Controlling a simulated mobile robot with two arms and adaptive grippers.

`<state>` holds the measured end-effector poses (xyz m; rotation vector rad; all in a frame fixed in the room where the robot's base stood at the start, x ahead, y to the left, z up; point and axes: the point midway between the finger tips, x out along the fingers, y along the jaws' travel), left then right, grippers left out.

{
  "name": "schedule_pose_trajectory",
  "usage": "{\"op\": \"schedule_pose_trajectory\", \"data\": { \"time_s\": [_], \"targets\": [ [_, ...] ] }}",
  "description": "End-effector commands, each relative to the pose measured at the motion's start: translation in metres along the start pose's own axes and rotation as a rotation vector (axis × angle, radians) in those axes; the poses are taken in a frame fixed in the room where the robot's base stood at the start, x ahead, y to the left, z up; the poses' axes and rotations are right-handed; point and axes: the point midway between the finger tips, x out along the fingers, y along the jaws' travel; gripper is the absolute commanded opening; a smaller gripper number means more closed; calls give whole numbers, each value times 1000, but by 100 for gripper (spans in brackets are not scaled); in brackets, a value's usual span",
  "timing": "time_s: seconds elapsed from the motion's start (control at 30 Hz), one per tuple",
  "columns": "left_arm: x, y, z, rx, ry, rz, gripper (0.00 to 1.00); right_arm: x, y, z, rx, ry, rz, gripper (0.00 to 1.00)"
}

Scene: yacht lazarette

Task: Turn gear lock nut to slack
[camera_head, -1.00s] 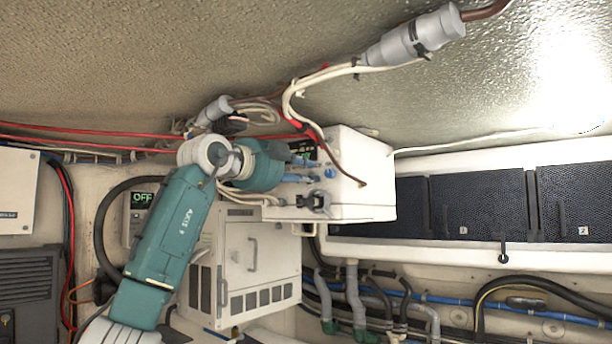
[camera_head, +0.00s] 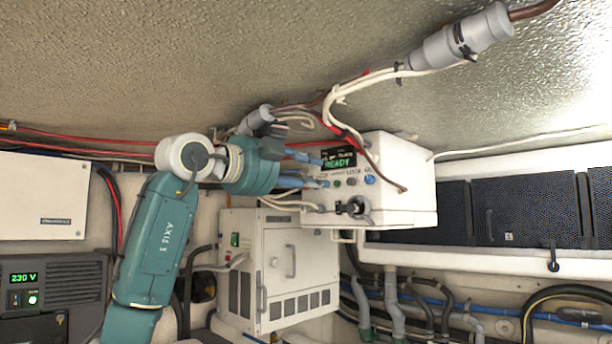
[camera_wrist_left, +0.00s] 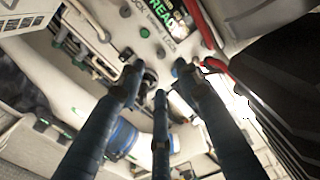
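A white control box (camera_head: 405,205) hangs at centre in the head view, its display (camera_head: 338,158) reading READY. Its panel carries small buttons, a blue knob (camera_head: 370,180) and a dark lever-like fitting (camera_head: 352,207). I cannot tell which part is the gear lock nut. My left gripper (camera_head: 323,173) is just left of the panel, its blue fingers pointing at it. In the left wrist view, three blue fingers (camera_wrist_left: 158,78) are spread in front of the panel, with nothing visible between them. A blue knob (camera_wrist_left: 180,66) shows by the right fingertip; contact is unclear. My right gripper is out of view.
Pale cables (camera_head: 345,95) and a grey connector (camera_head: 460,45) run above the box. A white cabinet (camera_head: 290,265) stands below it. Dark panels (camera_head: 520,210) line the right wall. A grey unit (camera_head: 60,285) showing 230 V is at lower left.

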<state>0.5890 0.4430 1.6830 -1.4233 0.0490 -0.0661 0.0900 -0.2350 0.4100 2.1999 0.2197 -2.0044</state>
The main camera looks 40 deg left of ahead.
Motion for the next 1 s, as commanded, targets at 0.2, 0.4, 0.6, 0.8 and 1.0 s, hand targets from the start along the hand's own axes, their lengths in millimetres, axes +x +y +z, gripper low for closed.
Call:
{"op": "schedule_pose_trajectory", "data": {
  "time_s": [0.2,0.4,0.6,0.8,1.0],
  "targets": [
    [-14,0,0,1,0,0,34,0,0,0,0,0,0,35],
    [-14,0,0,1,0,0,34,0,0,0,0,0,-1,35],
    [-14,0,0,1,0,0,34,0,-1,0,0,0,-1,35],
    [-7,1,-9,12,21,-6,34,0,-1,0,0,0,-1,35],
    [40,15,-98,96,225,-91,34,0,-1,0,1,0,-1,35]
  ]
}}
